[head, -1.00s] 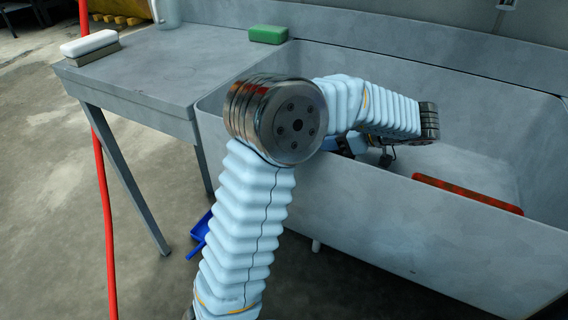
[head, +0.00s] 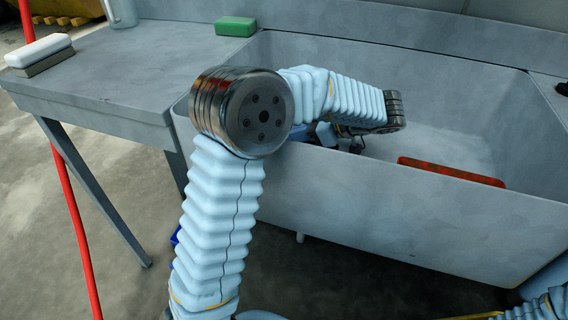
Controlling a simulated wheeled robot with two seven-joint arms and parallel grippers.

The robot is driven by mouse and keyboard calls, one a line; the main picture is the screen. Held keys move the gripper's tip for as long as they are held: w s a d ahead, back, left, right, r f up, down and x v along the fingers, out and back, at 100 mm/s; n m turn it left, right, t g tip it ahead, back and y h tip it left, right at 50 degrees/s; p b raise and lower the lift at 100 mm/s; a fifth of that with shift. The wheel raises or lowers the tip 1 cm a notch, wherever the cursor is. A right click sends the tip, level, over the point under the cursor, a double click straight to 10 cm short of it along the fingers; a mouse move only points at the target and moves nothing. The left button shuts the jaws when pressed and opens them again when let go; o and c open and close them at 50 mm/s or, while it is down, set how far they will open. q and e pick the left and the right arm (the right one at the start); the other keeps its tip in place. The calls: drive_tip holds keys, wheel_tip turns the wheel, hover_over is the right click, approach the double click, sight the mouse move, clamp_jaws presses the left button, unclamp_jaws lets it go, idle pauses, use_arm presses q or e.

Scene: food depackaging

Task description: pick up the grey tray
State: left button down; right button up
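I cannot make out a grey tray apart from the large grey sink basin (head: 400,215). My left arm, in a pale blue sleeve, rises in front of the sink and bends over its near wall into the basin. Its dark wrist is inside the basin. My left gripper (head: 348,138) shows only as small dark parts below the forearm, mostly hidden behind the arm and the near wall; its fingers are not clear. Part of my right arm shows at the bottom right corner, with its gripper out of view.
A red-orange object (head: 450,171) lies inside the basin behind the near wall. A grey worktop (head: 110,75) adjoins on the left, with a white-topped block (head: 38,50) and a green block (head: 236,26). A red hose (head: 72,205) hangs at left.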

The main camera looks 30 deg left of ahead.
use_arm(q)
wheel_tip(320, 180, up, 18)
idle(0.7)
drive_tip(key=shift+r, duration=0.15)
